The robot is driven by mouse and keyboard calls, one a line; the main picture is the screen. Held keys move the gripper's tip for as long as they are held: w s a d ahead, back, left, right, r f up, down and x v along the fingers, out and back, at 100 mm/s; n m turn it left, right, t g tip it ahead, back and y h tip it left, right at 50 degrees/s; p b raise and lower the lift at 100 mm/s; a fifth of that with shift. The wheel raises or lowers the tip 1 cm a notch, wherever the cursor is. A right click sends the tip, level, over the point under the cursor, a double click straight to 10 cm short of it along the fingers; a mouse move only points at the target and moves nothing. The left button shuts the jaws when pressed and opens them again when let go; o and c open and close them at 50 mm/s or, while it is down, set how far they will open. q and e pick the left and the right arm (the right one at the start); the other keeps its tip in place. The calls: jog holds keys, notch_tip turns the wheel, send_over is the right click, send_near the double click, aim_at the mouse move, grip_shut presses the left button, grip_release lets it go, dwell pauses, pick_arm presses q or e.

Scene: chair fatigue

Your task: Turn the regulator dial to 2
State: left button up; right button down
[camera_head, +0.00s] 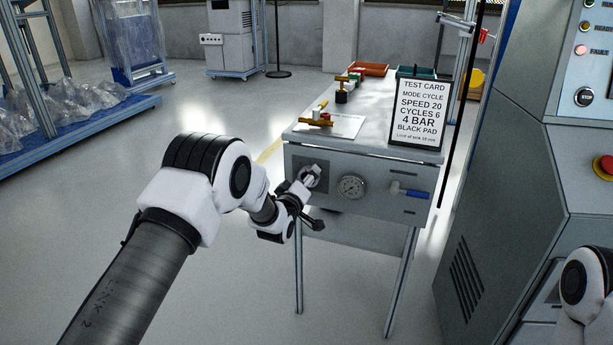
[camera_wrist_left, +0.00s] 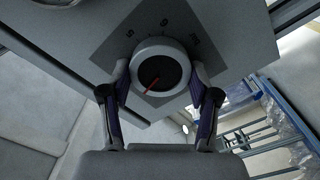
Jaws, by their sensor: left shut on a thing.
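My left gripper (camera_wrist_left: 160,84) is shut on the dial, one finger on each side. In the head view my left gripper (camera_head: 304,186) reaches the front panel of the bench and partly hides the dial (camera_head: 313,174). My right gripper is not in view.
A pressure gauge (camera_head: 352,187) and a blue-handled valve (camera_head: 410,192) sit right of the dial. The bench top (camera_head: 372,124) carries small parts, bins and a test card (camera_head: 420,112) reading 4 BAR.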

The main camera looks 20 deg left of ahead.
pick_arm(q)
jog(key=n+p, duration=0.1)
jog(key=n, duration=0.5)
jog(key=shift+f, duration=0.15)
dwell(0.3)
jog(key=o, duration=1.2)
jog(key=shift+a, duration=0.1)
jog(key=shift+c, duration=0.2)
jog(key=shift+s, duration=0.1)
jog(key=s, duration=1.1)
jog(key=shift+s+a, duration=0.15)
jog(key=shift+s, duration=0.25)
jog(key=shift+f, duration=0.1)
